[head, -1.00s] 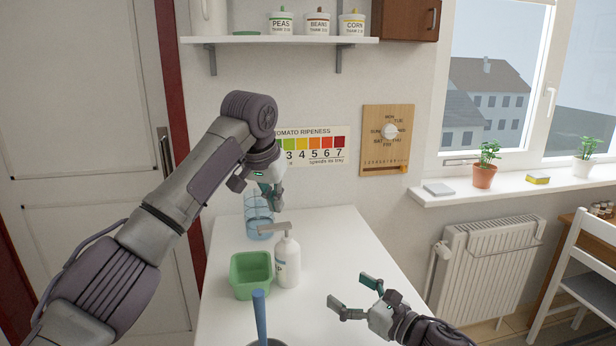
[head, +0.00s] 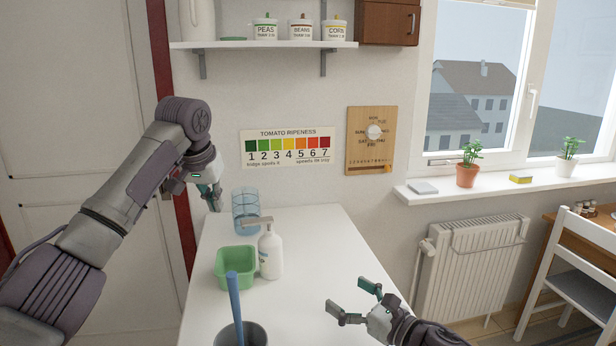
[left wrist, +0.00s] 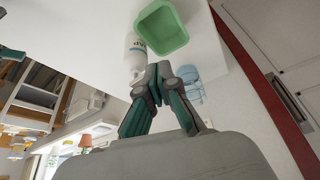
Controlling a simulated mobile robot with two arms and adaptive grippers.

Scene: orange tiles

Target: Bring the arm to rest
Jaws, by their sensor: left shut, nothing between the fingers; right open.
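My left arm comes in from the left in the head view, and its gripper (head: 216,200) is above the table's left edge, pointing down. It is shut and empty, left of the blue glass (head: 246,212). The left wrist view also shows the closed fingers (left wrist: 160,75), with the white pump bottle and green bowl beyond them. My right gripper (head: 352,300) is open and empty over the right front part of the white table (head: 310,235).
The white pump bottle (head: 270,254) stands beside the green square bowl (head: 236,266). A grey container (head: 256,336) with a blue handle (head: 234,295) is at the front. The table's right and middle are mostly clear. A radiator (head: 470,265) and white chair (head: 565,275) are at the right.

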